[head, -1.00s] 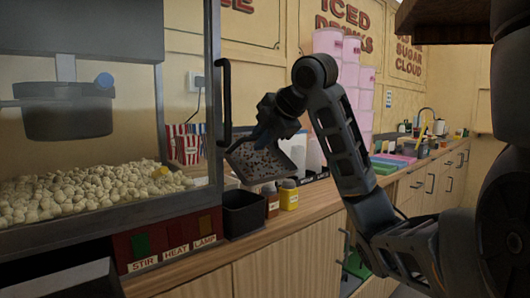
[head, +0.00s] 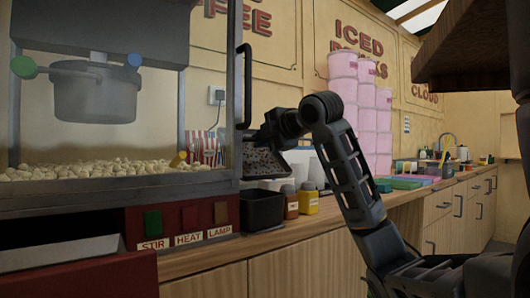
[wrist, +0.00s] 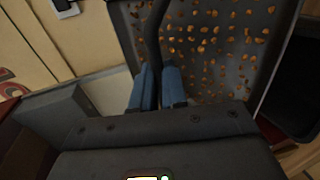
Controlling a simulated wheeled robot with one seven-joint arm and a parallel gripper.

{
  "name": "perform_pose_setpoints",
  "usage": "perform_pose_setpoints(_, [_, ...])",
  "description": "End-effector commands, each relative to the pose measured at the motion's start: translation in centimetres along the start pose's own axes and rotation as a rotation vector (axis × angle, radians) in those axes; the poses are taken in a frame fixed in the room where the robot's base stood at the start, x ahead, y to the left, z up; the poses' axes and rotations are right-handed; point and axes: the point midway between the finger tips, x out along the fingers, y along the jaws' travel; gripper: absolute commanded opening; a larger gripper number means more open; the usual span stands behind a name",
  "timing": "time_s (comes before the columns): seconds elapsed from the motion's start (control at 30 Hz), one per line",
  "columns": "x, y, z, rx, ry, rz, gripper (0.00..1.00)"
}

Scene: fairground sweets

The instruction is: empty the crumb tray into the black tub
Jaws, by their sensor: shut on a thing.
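The crumb tray (head: 264,162) is a shallow grey metal tray dotted with crumbs, held tilted above the counter. In the wrist view its floor (wrist: 240,75) still carries many scattered orange-brown crumbs. My gripper (wrist: 158,85) has its blue fingers shut on the tray's dark handle; in the head view the gripper (head: 272,134) is small and dark above the tray. The black tub (head: 262,212) stands on the counter below the tray, apart from it. A dark box-like edge at the right of the wrist view looks like the tub (wrist: 299,95). The tub's inside is too dark to read.
The popcorn cabinet (head: 100,207) stands close on the left, with its upright black handle (head: 245,85) near my gripper. A red-brown bottle (head: 290,203) and a yellow bottle (head: 309,200) stand right of the tub. Pink tubs (head: 343,95) are stacked behind.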

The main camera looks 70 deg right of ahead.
Motion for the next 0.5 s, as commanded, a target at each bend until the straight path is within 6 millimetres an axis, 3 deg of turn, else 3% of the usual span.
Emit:
perform_pose_setpoints(0.03, [-0.1,-0.8,0.0,0.000,0.000,0.028,0.00])
perform_pose_setpoints(0.5, [-2.3,-2.0,0.0,-0.001,0.000,0.273,0.00])
